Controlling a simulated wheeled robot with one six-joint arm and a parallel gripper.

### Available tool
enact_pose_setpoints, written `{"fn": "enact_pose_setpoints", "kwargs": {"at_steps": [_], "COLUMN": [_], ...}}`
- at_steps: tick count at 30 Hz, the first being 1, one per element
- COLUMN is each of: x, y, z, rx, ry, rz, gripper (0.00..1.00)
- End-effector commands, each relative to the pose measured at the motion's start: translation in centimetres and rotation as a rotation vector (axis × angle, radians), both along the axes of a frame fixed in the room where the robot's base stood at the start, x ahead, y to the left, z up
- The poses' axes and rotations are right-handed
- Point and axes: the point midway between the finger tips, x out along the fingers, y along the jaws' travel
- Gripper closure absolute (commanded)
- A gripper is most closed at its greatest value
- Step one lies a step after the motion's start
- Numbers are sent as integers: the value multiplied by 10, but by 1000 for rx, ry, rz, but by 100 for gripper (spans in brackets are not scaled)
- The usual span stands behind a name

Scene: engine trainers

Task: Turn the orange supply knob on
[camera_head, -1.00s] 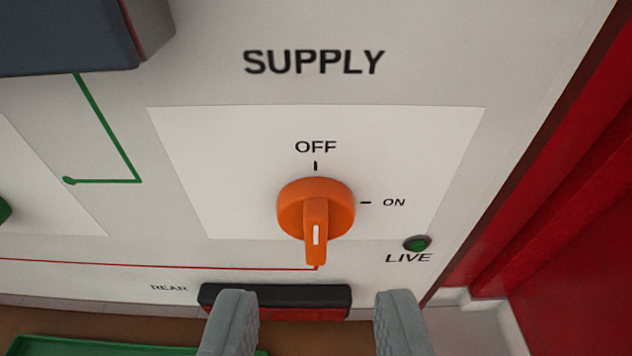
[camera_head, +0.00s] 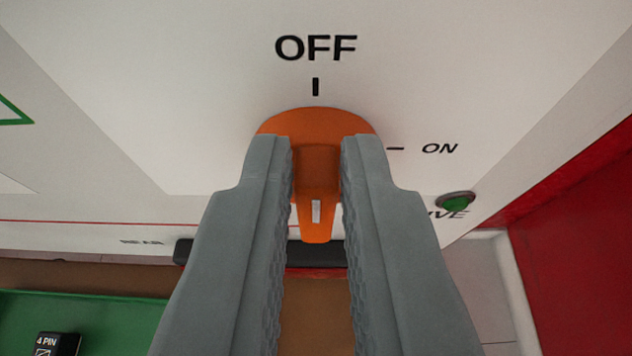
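The orange supply knob (camera_head: 317,160) is on the white panel, at the middle of the view. Its grip bar with a white mark stands in line with the OFF tick above it. The ON tick (camera_head: 395,149) is to the knob's right. My gripper (camera_head: 316,150) is open, with one finger on each side of the grip bar. A narrow gap shows between each finger and the bar lower down; contact near the fingertips is hard to tell. The fingers cover the left and right parts of the knob's disc.
A dark green LIVE lamp (camera_head: 455,202) sits right of the knob. A green tray (camera_head: 85,312) holds a black 4 PIN part (camera_head: 57,344) at lower left. A red upright (camera_head: 590,240) stands at right.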

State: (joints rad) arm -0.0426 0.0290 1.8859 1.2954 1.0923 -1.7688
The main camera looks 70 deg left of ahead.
Motion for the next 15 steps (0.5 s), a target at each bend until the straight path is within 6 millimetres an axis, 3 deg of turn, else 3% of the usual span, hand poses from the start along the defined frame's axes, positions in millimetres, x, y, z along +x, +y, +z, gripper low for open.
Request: {"fn": "enact_pose_setpoints", "kwargs": {"at_steps": [15], "x": [2], "y": [-1], "z": [-1], "rx": [22], "ry": [64], "rz": [0], "gripper": [100]}}
